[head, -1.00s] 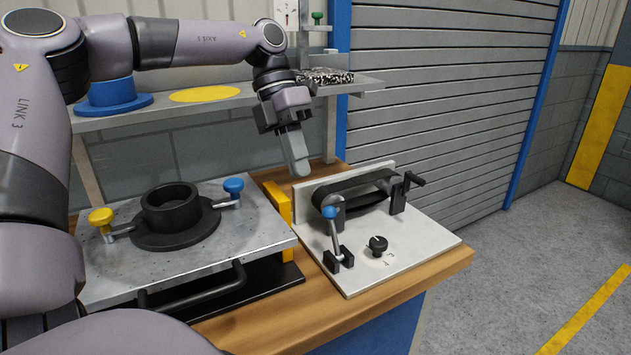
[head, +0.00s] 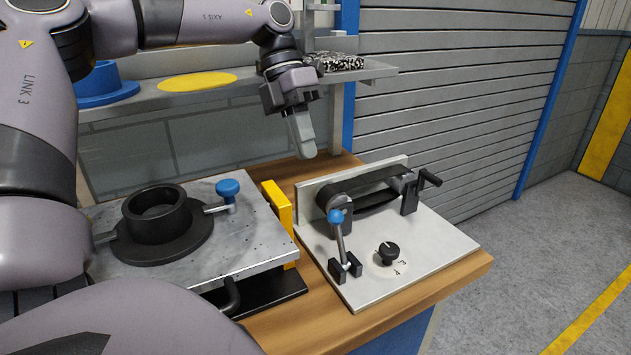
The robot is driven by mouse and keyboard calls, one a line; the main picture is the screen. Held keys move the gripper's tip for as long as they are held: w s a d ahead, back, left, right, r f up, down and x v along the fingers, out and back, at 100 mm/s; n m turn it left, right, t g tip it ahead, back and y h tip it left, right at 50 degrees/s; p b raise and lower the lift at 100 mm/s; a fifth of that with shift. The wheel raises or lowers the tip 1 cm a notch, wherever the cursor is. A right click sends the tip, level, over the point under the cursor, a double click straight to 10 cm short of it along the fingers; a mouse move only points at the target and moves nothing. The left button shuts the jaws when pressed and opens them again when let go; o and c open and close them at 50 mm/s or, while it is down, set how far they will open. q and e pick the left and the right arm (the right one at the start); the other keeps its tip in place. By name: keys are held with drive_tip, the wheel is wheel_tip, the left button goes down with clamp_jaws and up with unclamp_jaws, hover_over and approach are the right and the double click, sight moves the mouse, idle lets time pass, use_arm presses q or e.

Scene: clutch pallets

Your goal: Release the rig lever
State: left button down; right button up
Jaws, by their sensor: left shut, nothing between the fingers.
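The rig (head: 432,243) is a pale plate with an upright back panel on the wooden bench, at the right of the head view. Its lever (head: 341,240) has a blue ball knob and stands nearly upright in a black bracket at the rig's front left. A black belt (head: 375,187) runs over rollers behind it, with a crank (head: 429,178) at the right end. A black dial knob (head: 388,252) sits on the plate. My left gripper (head: 305,150) is shut and empty, pointing down above and behind the lever, apart from it. My right gripper is not in view.
A metal pallet (head: 245,245) with a black flanged ring (head: 157,220) and a blue-knobbed clamp (head: 227,192) lies left of the rig. A yellow block (head: 278,215) stands between them. A shelf (head: 220,97) spans the back. Bare wood shows at the bench front.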

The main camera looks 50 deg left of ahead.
use_arm(q)
approach(339, 240)
drive_tip(key=f, duration=0.2)
drive_tip(key=a+f, duration=0.1)
drive_tip(key=f, duration=0.1)
drive_tip(key=shift+w+a+f, duration=0.1)
drive_tip(key=shift+w, duration=0.2)
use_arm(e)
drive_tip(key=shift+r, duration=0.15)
